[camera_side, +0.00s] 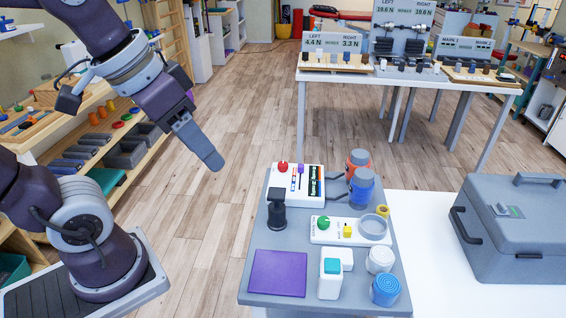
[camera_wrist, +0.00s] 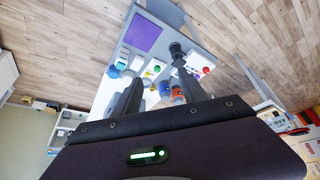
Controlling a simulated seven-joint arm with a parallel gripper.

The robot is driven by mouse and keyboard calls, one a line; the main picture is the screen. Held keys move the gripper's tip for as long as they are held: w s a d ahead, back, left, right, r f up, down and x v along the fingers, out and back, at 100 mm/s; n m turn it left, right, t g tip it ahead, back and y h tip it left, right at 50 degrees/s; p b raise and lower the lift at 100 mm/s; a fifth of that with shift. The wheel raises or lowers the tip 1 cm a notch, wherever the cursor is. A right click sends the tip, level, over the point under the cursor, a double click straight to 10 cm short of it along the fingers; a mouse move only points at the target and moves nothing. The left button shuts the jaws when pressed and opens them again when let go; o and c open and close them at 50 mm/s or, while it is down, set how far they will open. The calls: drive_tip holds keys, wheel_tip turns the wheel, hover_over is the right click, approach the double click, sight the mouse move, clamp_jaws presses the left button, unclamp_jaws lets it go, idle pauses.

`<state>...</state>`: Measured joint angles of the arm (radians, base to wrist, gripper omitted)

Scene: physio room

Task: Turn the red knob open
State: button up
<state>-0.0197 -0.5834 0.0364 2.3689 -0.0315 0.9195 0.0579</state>
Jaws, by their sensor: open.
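The red knob (camera_side: 283,167) sits on the left part of a white control box (camera_side: 311,190) at the back of the grey table. It also shows in the wrist view (camera_wrist: 206,70), to the right of my fingers. My gripper (camera_side: 215,165) is in the air to the left of the box, above the floor, apart from the knob. In the wrist view my gripper (camera_wrist: 160,90) shows two dark fingers spread apart with nothing held between them. How far the knob is turned cannot be told.
A black joystick-like post (camera_side: 276,214) stands close in front of the red knob. A white panel with a green knob (camera_side: 323,222), orange and blue bottles (camera_side: 362,187), and a purple pad (camera_side: 278,273) share the table. A grey case (camera_side: 515,235) stands at right.

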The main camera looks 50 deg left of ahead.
drive_tip(key=w+a+g, duration=0.2)
drive_tip(key=w+a, duration=0.2)
drive_tip(key=w, duration=0.8)
drive_tip(key=g, duration=0.3)
hover_over(283, 164)
wheel_tip(283, 164, down, 17)
wheel_tip(283, 164, down, 9)
drive_tip(key=shift+r, duration=0.1)
drive_tip(key=shift+f, duration=0.3)
drive_tip(key=shift+c, duration=0.4)
clamp_jaws()
